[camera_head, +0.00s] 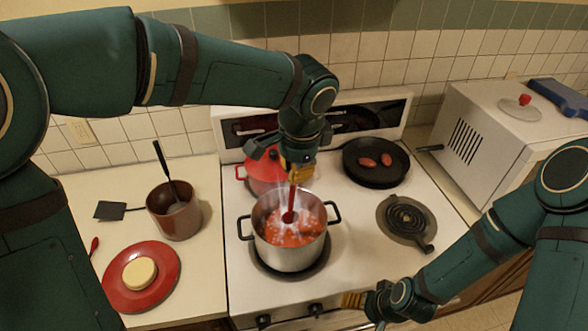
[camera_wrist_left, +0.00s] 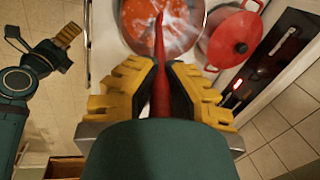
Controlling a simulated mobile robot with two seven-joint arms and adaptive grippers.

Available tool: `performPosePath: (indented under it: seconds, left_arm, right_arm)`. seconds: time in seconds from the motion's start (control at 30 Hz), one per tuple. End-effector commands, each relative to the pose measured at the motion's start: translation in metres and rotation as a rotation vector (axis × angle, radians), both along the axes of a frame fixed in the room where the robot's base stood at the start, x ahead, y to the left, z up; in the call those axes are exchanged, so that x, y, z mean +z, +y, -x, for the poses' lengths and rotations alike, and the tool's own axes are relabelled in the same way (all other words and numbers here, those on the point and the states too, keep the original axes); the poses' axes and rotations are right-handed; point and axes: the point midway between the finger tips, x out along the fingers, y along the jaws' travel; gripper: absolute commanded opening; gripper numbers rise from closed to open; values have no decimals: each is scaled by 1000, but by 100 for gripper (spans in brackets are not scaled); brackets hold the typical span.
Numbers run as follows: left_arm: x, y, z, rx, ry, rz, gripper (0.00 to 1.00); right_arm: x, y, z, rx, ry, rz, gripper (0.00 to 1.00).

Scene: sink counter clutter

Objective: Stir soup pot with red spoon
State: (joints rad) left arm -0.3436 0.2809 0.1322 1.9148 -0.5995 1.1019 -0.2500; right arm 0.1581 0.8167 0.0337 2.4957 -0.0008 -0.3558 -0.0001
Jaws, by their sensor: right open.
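The soup pot (camera_head: 290,251) is a steel pot with two black handles and steaming red soup (camera_head: 291,232), on the front left burner. My left gripper (camera_head: 296,176) is above it, shut on the red spoon (camera_head: 293,196). The spoon points down and its bowl is in the soup. In the left wrist view the yellow fingers (camera_wrist_left: 161,90) are on both sides of the red handle (camera_wrist_left: 160,60), which reaches into the soup pot (camera_wrist_left: 165,22). My right gripper (camera_head: 365,301) is open and empty in front of the stove, apart from the pot.
A red lidded pot (camera_head: 264,172) stands behind the soup pot. A black pan (camera_head: 376,162) with two red pieces is at the back right. A brown pot (camera_head: 173,210) and red plate (camera_head: 142,277) are on the left counter.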

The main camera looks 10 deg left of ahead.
Motion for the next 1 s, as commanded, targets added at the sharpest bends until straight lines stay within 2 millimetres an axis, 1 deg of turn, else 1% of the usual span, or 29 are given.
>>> performPosePath:
  seconds: [0.03,0.2,0.5,0.63,1.0]
  left_arm:
    - [5,0,1,0,-1,0,0]
    - [17,-2,3,0,-2,1,0]
    - [35,-3,6,0,-1,1,0]
    - [39,-4,7,0,-1,1,0]
    - [38,-3,7,0,-1,1,0]
  right_arm:
    - [2,0,0,0,0,0,73]
    - [6,0,0,1,1,0,73]
    - [4,0,0,1,1,0,73]
    - [4,0,0,1,1,0,73]
    - [4,0,0,1,1,0,73]
